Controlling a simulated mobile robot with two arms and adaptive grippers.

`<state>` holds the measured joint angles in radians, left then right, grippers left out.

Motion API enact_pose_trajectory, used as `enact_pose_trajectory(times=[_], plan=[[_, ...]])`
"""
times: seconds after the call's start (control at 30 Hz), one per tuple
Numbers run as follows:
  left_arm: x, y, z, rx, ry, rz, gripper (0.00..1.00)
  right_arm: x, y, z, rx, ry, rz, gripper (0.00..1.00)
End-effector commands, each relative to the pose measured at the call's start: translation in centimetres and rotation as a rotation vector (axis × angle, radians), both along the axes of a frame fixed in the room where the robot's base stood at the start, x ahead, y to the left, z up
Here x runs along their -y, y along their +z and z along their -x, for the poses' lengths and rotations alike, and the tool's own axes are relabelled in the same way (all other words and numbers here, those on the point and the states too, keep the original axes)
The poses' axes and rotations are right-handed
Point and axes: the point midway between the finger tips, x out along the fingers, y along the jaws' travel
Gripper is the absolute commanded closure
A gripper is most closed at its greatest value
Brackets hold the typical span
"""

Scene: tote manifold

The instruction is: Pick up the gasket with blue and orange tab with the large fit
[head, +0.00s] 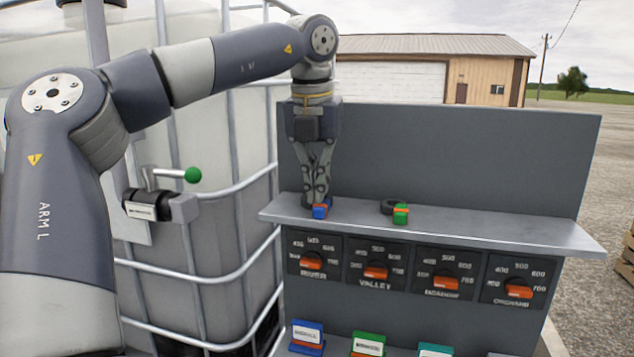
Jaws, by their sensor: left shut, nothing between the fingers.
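A gasket tab (321,211), blue with a little orange, sits on the grey shelf (470,231) at the left. Its ring is hidden behind my gripper, so its size does not show. My left gripper (318,203) points straight down at this tab, its fingers closed together at shelf height. Nothing shows held between them; whether they touch the gasket I cannot tell. A second gasket, a black ring (388,207) with a green and orange tab (400,213), lies on the shelf to the right. My right gripper is not in view.
Below the shelf is a row of dials with orange knobs (376,272). Lower down stand blue, green and teal labelled holders (368,345). The shelf's right half is clear.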

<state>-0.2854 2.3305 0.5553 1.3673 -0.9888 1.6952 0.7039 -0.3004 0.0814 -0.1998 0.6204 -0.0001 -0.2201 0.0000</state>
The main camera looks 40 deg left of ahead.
Motion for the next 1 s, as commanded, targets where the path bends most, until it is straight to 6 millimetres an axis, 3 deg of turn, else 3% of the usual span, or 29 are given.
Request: enact_pose_trajectory(times=[0.4,0.77,1.0], plan=[[1.5,-1.1,2.9,-0.025,-0.001,0.004,1.0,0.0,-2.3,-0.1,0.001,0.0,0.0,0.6],[1.6,-1.0,3.1,-0.029,0.0,0.006,1.0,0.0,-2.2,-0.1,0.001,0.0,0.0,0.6],[1.6,0.9,3.1,-0.024,0.0,0.004,1.0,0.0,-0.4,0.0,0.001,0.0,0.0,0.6]])
